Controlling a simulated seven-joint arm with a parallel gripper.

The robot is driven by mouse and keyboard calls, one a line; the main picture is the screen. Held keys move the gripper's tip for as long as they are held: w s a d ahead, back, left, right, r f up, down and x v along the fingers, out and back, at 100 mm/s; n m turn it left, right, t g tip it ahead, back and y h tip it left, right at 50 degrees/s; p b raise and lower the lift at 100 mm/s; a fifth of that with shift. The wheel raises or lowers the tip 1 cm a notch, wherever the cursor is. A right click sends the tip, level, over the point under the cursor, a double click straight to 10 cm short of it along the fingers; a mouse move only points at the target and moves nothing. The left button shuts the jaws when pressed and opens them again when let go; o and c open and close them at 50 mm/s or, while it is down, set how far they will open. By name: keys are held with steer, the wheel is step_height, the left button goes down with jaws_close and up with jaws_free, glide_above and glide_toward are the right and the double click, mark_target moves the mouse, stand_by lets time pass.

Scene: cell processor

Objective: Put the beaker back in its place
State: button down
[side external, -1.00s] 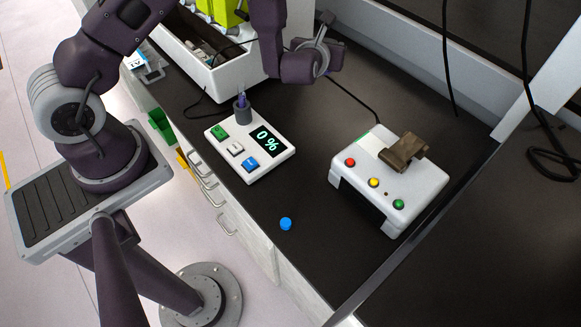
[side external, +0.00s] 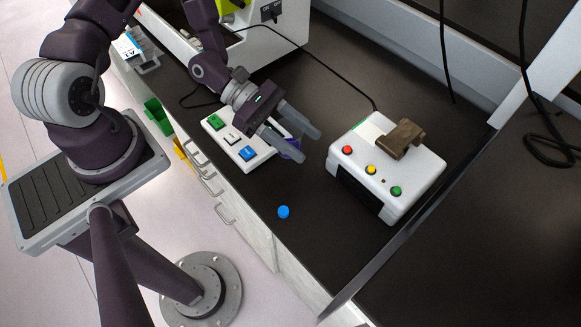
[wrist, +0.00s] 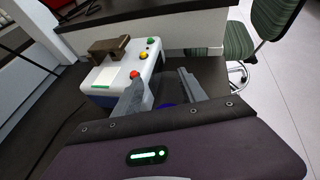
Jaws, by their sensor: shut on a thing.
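My gripper (side external: 309,146) is low over the right side of the white keypad box (side external: 216,138), its fingers pointing right and down toward the button box. It is shut on a small purple thing, apparently the beaker (side external: 291,150), mostly hidden by the fingers. In the wrist view, my gripper (wrist: 160,75) shows its two grey fingers with only a dark purple bit of the beaker (wrist: 165,105) between them. I cannot tell whether the beaker touches the surface below, and its place is not clearly identifiable.
A white box (side external: 412,182) with red, yellow and green buttons stands right of my gripper, with a brown piece (side external: 403,139) on top. A blue cap (side external: 283,212) lies near the bench's front edge. The black bench (side external: 330,240) is clear in front of the button box.

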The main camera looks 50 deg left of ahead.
step_height(320, 180, down, 9)
steer(key=shift+r, duration=0.1)
steer(key=c, duration=0.6)
jaws_free()
steer(key=shift+c, duration=0.2)
steer(key=v, duration=1.2)
